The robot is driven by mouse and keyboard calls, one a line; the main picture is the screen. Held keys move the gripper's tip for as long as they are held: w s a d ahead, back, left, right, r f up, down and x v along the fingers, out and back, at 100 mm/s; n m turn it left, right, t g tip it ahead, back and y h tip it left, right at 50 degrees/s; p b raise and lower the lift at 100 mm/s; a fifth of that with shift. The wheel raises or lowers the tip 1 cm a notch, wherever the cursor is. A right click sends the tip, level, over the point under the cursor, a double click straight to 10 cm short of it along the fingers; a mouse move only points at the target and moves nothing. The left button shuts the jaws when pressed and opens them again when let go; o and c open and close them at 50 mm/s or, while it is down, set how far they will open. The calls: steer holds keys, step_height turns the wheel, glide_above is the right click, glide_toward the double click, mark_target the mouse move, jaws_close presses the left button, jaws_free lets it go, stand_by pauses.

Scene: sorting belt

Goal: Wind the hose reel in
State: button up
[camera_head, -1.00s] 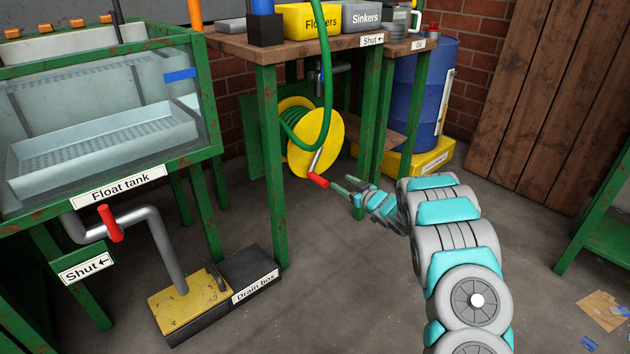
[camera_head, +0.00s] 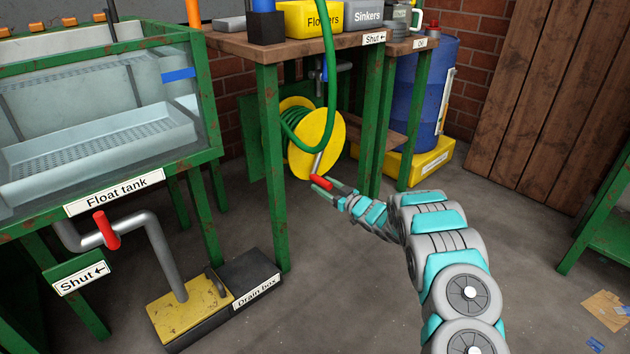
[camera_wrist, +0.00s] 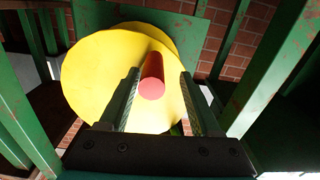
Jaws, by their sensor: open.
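The hose reel (camera_head: 318,142) has a yellow disc and stands under the wooden bench, with green hose (camera_head: 293,127) wound on it. The hose runs up from the reel past the bench top. A grey crank arm ends in a red handle (camera_head: 321,182) at the disc's lower front. My gripper (camera_head: 325,184) is open at the handle, with one finger to each side of it. In the wrist view the red handle (camera_wrist: 152,76) lies between the two open fingers (camera_wrist: 160,100), with gaps on both sides. The yellow disc (camera_wrist: 95,80) fills the background there.
Green bench legs (camera_head: 272,170) stand left and right of the reel. A float tank (camera_head: 105,150) with a red-handled drain valve (camera_head: 107,230) and a drain box (camera_head: 190,305) are at left. A blue drum (camera_head: 422,95) stands behind right.

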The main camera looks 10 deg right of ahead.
mark_target(312, 177)
steer(key=x, duration=0.4)
steer(key=shift+f, duration=0.15)
steer(key=shift+w+a, duration=0.1)
steer(key=shift+w, duration=0.2)
steer(key=shift+c, duration=0.2)
jaws_close()
stand_by(1.0)
